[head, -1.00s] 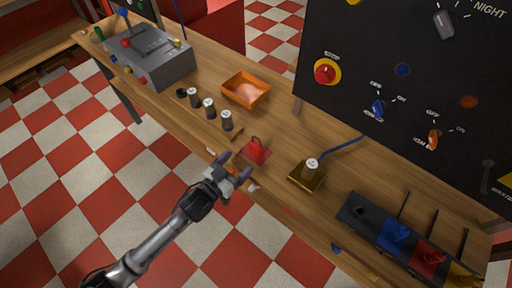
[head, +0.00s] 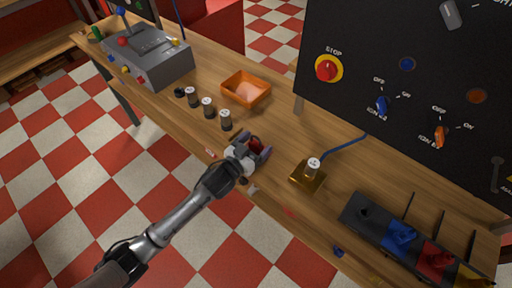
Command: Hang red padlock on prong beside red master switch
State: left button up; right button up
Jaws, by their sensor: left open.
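The red padlock (head: 255,143) is on the wooden table near its front edge, partly hidden by my left gripper. My left gripper (head: 259,147) is open, with its dark fingers around the padlock; I cannot tell whether they touch it. A grey, key-shaped fitting (head: 496,174) is on the black panel at the right edge of the head view, beside a cut-off label; I cannot tell whether it is the prong. No red master switch can be made out. My right gripper is not in view.
The black panel (head: 400,120) stands behind the table and carries a red stop button (head: 327,68). An orange tray (head: 246,90), several grey cylinders and a brass block (head: 307,177) surround the padlock. A dark rack (head: 385,235) with coloured pieces is at the lower right.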

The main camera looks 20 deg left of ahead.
pick_arm(q)
jog(key=shift+c, duration=0.2)
jog(key=c, duration=1)
jog(key=shift+r, duration=0.1)
jog(key=shift+r+p, duration=0.1)
jog(key=shift+p, duration=0.35)
jog(key=p+v, duration=0.3)
jog(key=v, duration=1.5)
